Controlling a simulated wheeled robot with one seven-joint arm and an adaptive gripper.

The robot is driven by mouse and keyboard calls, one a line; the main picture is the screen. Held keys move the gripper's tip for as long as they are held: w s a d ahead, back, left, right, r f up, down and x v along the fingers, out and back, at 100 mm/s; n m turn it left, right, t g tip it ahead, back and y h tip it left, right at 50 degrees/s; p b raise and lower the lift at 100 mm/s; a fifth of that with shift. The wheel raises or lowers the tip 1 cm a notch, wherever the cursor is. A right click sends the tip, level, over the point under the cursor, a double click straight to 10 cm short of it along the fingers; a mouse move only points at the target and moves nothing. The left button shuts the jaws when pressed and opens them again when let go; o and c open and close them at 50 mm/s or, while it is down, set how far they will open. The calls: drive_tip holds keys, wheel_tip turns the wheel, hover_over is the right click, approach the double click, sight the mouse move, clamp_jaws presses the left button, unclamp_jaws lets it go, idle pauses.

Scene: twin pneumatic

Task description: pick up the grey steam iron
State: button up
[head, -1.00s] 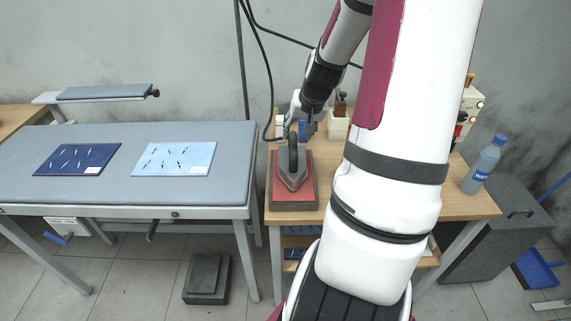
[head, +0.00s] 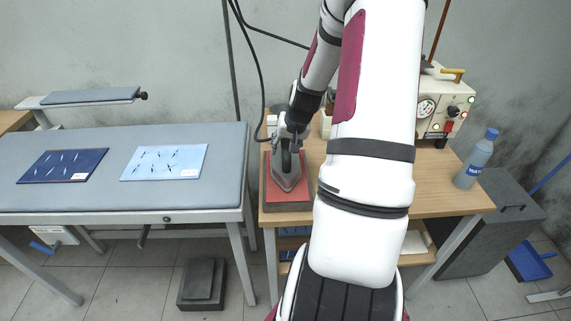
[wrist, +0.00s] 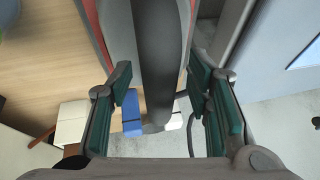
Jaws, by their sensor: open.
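The grey steam iron (head: 285,176) rests on a red-topped pad (head: 288,205) at the left end of the wooden table. Its pointed tip faces the front of the table. My gripper (head: 287,139) is at the iron's handle, seen from behind my arm in the head view. In the wrist view my gripper (wrist: 165,105) is open, with green-padded fingers on either side of the dark handle (wrist: 156,50). There are gaps between the pads and the handle. Part of the iron's rear is hidden by my gripper.
The grey padded table (head: 120,195) with dark blue (head: 62,165) and light blue (head: 164,162) panels stands to the left. A water bottle (head: 476,158) and a control box with a gauge (head: 443,105) stand at the right of the wooden table (head: 440,190). A hose hangs behind.

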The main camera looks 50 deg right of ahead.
sight(285, 140)
drive_tip(key=shift+c, duration=0.5)
clamp_jaws()
drive_tip(key=shift+d+r, duration=0.1)
drive_tip(key=shift+r, duration=0.05)
drive_tip(key=shift+r, duration=0.1)
drive_tip(key=shift+r, duration=1.35)
drive_tip(key=s+a+r+p, duration=0.1)
drive_tip(key=s+a+p, duration=0.1)
drive_tip(key=s, duration=0.5)
drive_tip(key=s+a+r+p, duration=0.1)
drive_tip(key=s+a+p, duration=0.1)
drive_tip(key=s+a, duration=0.3)
drive_tip(key=shift+s+a, duration=0.25)
drive_tip(key=shift+s, duration=0.85)
